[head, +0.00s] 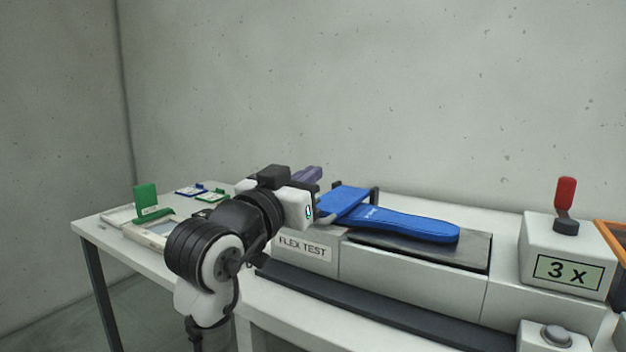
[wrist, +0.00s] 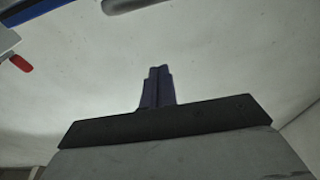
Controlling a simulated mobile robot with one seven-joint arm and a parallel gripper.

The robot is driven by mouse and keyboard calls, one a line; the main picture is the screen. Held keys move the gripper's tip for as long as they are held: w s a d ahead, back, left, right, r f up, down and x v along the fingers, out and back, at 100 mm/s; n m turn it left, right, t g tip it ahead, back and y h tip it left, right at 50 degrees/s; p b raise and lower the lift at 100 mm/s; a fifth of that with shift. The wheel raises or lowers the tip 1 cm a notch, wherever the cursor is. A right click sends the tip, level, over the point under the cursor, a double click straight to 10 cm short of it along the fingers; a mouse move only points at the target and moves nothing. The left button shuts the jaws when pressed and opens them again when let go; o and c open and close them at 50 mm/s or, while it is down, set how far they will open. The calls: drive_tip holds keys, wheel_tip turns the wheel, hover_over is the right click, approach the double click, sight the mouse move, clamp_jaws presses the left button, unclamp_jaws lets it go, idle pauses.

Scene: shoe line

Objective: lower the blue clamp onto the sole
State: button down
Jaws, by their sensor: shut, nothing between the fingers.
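The blue clamp (head: 343,196) is a flat plate between black side posts, over the left end of the blue sole (head: 415,226). I cannot tell whether the clamp touches the sole. The sole lies along the top of the machine labelled FLEX TEST, its right end on a dark plate. My gripper (head: 308,175) is just left of the clamp, its purple fingers together and empty. In the wrist view the fingers (wrist: 157,87) are shut, with a pale wall behind them. Part of the clamp is hidden behind my gripper.
A box marked 3 X with a red-handled lever (head: 565,198) stands at the right, with a round button (head: 556,335) in front. A green card stand (head: 146,197) and small cards occupy the table's left end. A dark strip runs along the machine's front.

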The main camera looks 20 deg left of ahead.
wheel_tip(320, 180, down, 8)
drive_tip(key=s+t+b, duration=0.1)
drive_tip(key=b, duration=0.3)
drive_tip(key=shift+s+r, duration=0.15)
drive_tip(key=shift+s, duration=0.05)
